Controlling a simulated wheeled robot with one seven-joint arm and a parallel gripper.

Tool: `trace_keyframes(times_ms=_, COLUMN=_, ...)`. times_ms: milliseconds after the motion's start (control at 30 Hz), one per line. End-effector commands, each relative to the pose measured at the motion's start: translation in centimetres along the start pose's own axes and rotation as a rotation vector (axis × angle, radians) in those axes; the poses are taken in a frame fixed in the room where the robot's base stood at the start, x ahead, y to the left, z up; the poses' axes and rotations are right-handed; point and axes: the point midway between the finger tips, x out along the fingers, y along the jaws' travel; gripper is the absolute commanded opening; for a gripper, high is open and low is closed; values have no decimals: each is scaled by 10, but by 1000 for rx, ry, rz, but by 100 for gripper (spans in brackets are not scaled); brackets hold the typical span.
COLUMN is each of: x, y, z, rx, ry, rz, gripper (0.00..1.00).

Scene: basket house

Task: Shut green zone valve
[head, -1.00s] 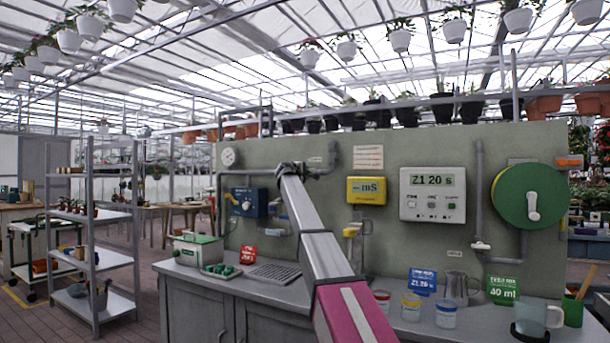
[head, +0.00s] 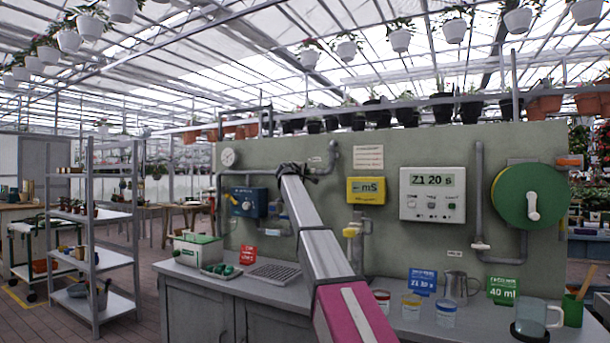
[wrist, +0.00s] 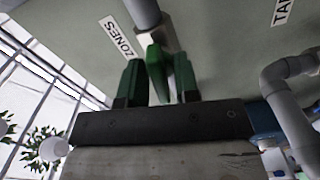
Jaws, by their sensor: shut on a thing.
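The green zone valve (wrist: 155,62) shows in the wrist view as a green handle below a grey pipe end. My gripper (wrist: 157,84) is shut on this handle, with one dark green finger on each side of it. A tilted label reading ZONES (wrist: 117,38) is on the wall beside the pipe. In the head view my gripper (head: 291,169) is at the wall panel, at the left pipework near the small ZONES label. It looks small and dark there, and the valve cannot be made out behind my arm.
A blue controller box (head: 247,202) is on the panel left of my arm, and a yellow mS meter (head: 366,190) is to the right. Grey pipes (wrist: 287,85) run close by.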

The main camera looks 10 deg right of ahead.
Motion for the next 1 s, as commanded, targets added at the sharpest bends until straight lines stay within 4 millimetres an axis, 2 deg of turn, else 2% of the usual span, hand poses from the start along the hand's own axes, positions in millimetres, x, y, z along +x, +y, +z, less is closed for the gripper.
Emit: trace_keyframes(times_ms=1000, x=-1, y=-1, z=1, rx=957, ry=-2, rz=-1, gripper=6)
